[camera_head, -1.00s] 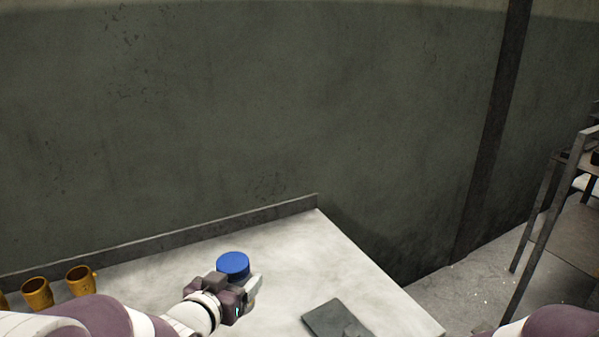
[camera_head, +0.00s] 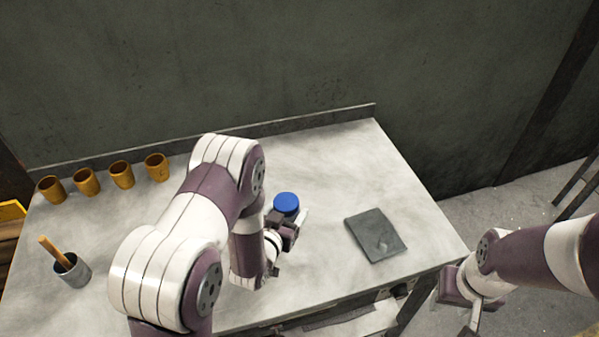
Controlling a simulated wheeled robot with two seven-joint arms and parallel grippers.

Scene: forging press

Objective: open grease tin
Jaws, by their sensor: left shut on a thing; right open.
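The grease tin (camera_head: 286,203) shows as a blue round lid on the pale table, right of the middle of my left arm. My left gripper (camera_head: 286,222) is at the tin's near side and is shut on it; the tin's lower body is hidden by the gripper. My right gripper (camera_head: 462,309) is off the table's front right edge, low in the view, open and empty, well apart from the tin.
A dark flat plate (camera_head: 376,235) lies right of the tin. Several yellow mugs (camera_head: 121,174) stand along the back left. A grey cup (camera_head: 72,270) with a wooden handle stands at the left. A raised ledge (camera_head: 300,122) runs along the table's back. The back right is clear.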

